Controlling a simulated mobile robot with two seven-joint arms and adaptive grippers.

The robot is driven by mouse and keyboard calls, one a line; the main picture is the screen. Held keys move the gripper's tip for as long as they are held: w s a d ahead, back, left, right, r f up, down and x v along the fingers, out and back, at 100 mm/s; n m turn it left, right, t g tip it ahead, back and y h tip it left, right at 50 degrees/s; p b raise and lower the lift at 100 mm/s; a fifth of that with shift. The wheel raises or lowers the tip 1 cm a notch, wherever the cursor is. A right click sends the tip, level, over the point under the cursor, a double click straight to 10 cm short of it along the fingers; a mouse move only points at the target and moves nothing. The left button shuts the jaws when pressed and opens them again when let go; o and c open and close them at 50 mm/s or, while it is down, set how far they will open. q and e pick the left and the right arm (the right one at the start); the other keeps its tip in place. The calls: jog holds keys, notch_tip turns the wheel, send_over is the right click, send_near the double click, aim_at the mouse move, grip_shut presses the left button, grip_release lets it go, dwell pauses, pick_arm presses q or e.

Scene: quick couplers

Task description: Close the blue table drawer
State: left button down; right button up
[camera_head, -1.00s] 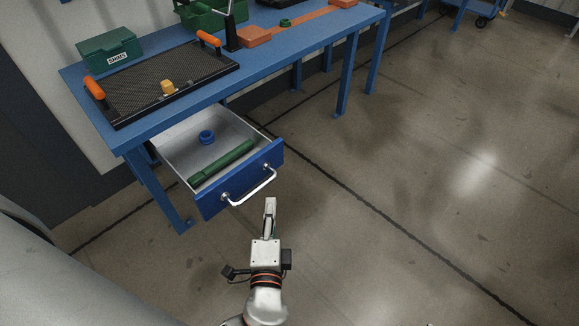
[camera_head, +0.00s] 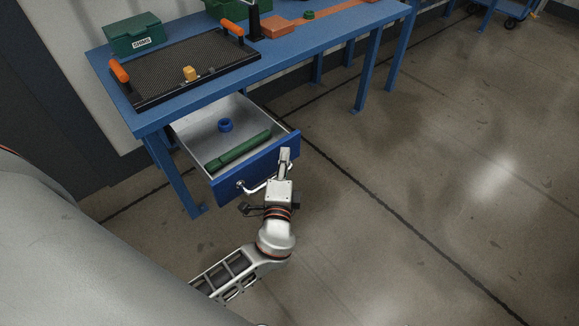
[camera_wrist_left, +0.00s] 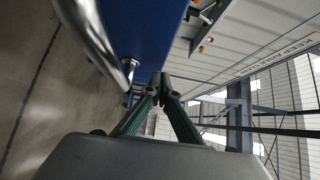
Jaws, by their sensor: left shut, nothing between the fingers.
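The blue table drawer (camera_head: 256,165) is pulled out from under the blue table, and its grey inside shows. A green cylinder (camera_head: 238,150) and a blue ring (camera_head: 225,125) lie in it. My left gripper (camera_head: 285,152) is shut and empty at the drawer front, near the right end of the silver handle (camera_head: 250,188). In the left wrist view, the shut fingertips (camera_wrist_left: 160,80) point at the blue front, beside the handle (camera_wrist_left: 92,35). I cannot tell whether they touch it. My right gripper is not in view.
On the blue table (camera_head: 150,124) are a black mesh tray (camera_head: 205,72) with orange handles, a green box (camera_head: 133,35) and orange blocks. A table leg (camera_head: 178,178) stands left of the drawer. The floor to the right is clear.

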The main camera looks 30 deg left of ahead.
pick_arm(q)
jog(key=shift+w+a, duration=0.2)
jog(key=shift+a, duration=0.2)
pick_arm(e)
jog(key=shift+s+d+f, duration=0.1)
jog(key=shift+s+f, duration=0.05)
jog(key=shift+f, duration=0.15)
pick_arm(q)
jog(key=shift+a, duration=0.1)
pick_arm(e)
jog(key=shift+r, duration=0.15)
